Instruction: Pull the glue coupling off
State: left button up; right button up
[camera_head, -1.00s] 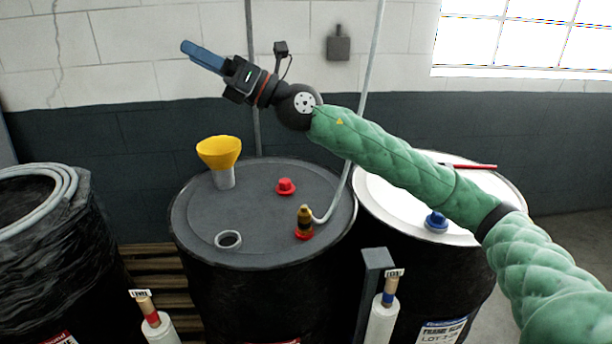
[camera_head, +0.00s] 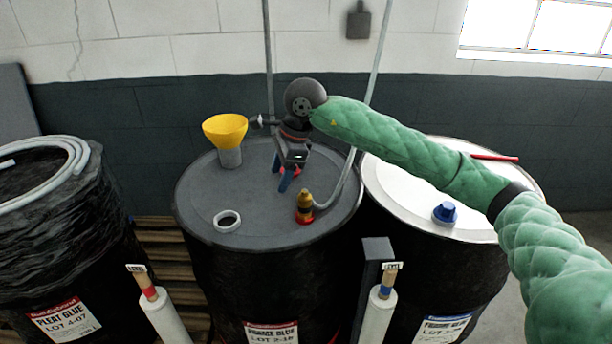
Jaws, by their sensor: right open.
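The brass-coloured coupling (camera_head: 305,202) stands upright on a red fitting on the grey lid of the middle drum (camera_head: 200,215). A grey hose (camera_head: 345,178) runs from its side and up past the wall. My left gripper is out of view.
A yellow funnel (camera_head: 225,130) stands on the lid's back left, close to my gripper's wrist. An open white ring (camera_head: 227,221) sits at the lid's front left. A white-topped drum (camera_head: 400,200) with a blue cap (camera_head: 444,212) stands right. A wrapped drum (camera_head: 70,240) stands left.

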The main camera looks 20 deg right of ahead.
aim_at(305, 191)
jog(key=d+h, duration=0.1)
jog(key=s+d+g+h, duration=0.1)
jog(key=d, duration=0.1)
jog(key=s+d+f+n+h, duration=0.1)
jog(key=d, duration=0.1)
jog(key=shift+s+d, duration=0.15)
jog(key=shift+f+p, duration=0.45)
jog(key=shift+f, duration=0.2)
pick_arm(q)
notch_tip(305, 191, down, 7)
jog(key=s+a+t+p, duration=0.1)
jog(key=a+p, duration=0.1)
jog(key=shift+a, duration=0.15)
pick_arm(e)
jog(key=shift+f, duration=3.2)
jog(key=c, duration=1.2)
jog(key=shift+o, duration=0.2)
pick_arm(q)
jog(key=shift+p, duration=0.3)
pick_arm(e)
jog(key=shift+r, duration=0.3)
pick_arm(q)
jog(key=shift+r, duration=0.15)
pick_arm(e)
jog(key=shift+r, duration=0.35)
pick_arm(q)
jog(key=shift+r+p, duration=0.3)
jog(key=shift+p, duration=0.05)
pick_arm(e)
jog(key=shift+r, duration=2.25)
